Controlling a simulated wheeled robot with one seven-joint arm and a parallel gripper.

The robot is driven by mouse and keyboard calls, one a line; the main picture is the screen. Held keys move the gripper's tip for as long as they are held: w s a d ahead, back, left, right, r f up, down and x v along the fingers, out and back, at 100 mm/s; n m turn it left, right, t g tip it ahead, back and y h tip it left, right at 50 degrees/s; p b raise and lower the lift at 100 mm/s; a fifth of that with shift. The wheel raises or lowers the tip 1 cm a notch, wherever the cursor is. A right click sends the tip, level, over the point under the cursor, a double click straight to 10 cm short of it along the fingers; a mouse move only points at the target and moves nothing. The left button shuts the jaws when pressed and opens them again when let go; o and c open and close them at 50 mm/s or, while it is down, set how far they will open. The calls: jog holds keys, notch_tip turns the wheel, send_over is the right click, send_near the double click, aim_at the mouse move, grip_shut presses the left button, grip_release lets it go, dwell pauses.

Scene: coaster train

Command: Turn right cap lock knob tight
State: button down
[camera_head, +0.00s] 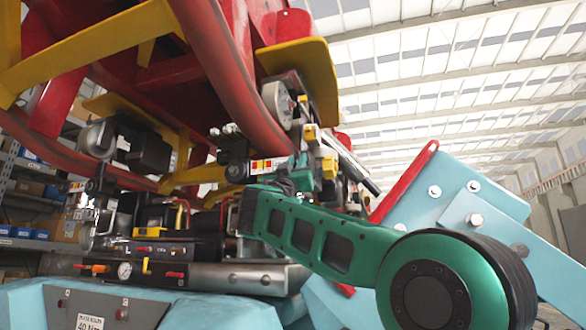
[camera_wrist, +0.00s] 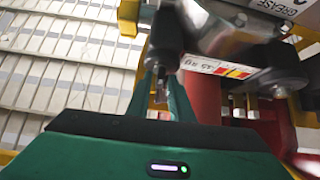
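My gripper (camera_head: 302,172) is up at the dark mechanism under the red coaster train, at the end of my green arm. In the wrist view the two green fingers of my gripper (camera_wrist: 162,82) point upward, with a gap between them. A dark, rounded knob-like part (camera_wrist: 166,35) stands at their tips, with a small metal piece below it. I cannot tell whether the fingers touch this part, or whether it is the right cap lock knob. In the head view the spot at the fingertips is mostly hidden by my gripper and dark parts.
A red curved rail (camera_head: 240,75) and a yellow plate (camera_head: 305,75) hang close above my gripper. A labelled block (camera_wrist: 222,70) sits right of the fingers. Below are a silver cylinder (camera_head: 240,278) and a light-blue housing (camera_head: 30,305). A blue bracket (camera_head: 435,200) stands at right.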

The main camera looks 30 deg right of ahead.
jog(key=shift+w+a+f+m, duration=0.15)
jog(key=shift+w+m, duration=0.1)
jog(key=shift+m, duration=0.25)
jog(key=shift+m+g+h, duration=0.3)
jog(key=shift+g, duration=0.1)
jog(key=shift+w+a+r+m+g+h, duration=0.15)
jog(key=shift+m+g+h, duration=0.4)
jog(key=shift+m+g, duration=1.95)
jog(key=shift+w+a+r+m+g+h, duration=0.15)
jog(key=shift+m+g+h, duration=0.35)
jog(key=shift+m+g, duration=1.95)
jog(key=shift+w+a+m+g+h, duration=0.15)
jog(key=shift+m+g+h, duration=0.4)
jog(key=shift+m+g, duration=1.95)
jog(key=shift+m+t, duration=0.45)
jog(key=c, duration=1.8)
grip_release()
jog(key=shift+c, duration=0.2)
jog(key=shift+d, duration=0.15)
